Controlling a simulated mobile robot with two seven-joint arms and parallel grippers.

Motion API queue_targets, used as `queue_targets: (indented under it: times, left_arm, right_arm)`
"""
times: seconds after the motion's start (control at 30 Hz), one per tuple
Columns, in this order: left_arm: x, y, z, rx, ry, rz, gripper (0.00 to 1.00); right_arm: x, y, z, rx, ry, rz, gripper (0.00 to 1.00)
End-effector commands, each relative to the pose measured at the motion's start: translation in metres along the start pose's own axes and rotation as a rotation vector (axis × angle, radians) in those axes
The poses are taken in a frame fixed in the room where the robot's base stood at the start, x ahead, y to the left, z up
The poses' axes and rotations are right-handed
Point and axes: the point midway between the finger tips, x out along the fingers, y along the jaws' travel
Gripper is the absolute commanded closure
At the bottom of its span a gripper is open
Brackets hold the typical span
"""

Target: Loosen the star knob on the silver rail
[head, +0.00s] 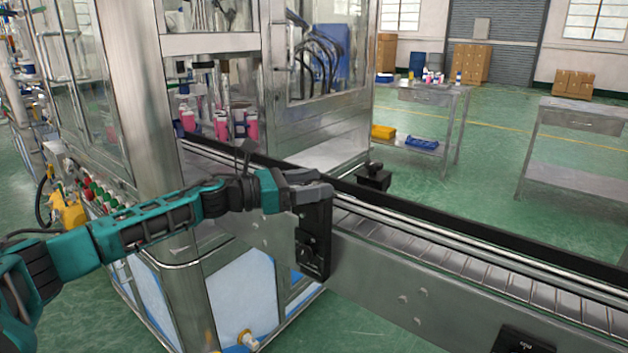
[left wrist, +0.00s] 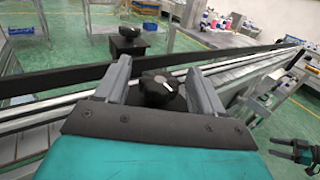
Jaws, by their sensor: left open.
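A black star knob (left wrist: 158,89) with a white mark shows in the left wrist view, between the two fingers of my left gripper (left wrist: 160,78). The fingers are apart, with a gap on each side of the knob. In the head view my left gripper (head: 326,187) is at the near side of the conveyor, above a black bracket (head: 313,242), and the near knob is hidden there. The silver rail (head: 450,238) runs along the conveyor. My right gripper (left wrist: 282,148) shows at the lower right of the left wrist view, its fingers apart and empty.
A second black knob (head: 375,167) stands on a black block across the conveyor. A black guide rail (head: 500,248) lies along the belt. The glass-walled machine (head: 225,60) stands left, close to my left arm. Another black bracket (head: 520,342) is at lower right. Steel tables (head: 570,118) stand behind.

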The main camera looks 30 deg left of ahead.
Motion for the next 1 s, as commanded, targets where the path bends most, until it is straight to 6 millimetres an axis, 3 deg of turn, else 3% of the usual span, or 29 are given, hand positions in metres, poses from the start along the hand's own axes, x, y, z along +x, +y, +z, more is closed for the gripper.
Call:
queue_targets:
  times: [0.4,0.9,1.0]
  left_arm:
    - [0.0051,-0.0004,-0.0001,0.001,0.001,-0.001,0.32]
    - [0.0048,-0.0004,-0.0002,0.001,0.001,-0.001,0.80]
    - [0.0047,-0.0004,-0.0002,0.001,0.001,0.000,0.82]
  right_arm:
    - [-0.0015,-0.0021,0.0007,0.001,-0.006,-0.004,0.37]
    - [-0.0017,-0.0028,0.0001,0.001,-0.005,-0.005,0.37]
    - [-0.0017,-0.0029,-0.0001,0.001,-0.005,-0.006,0.37]
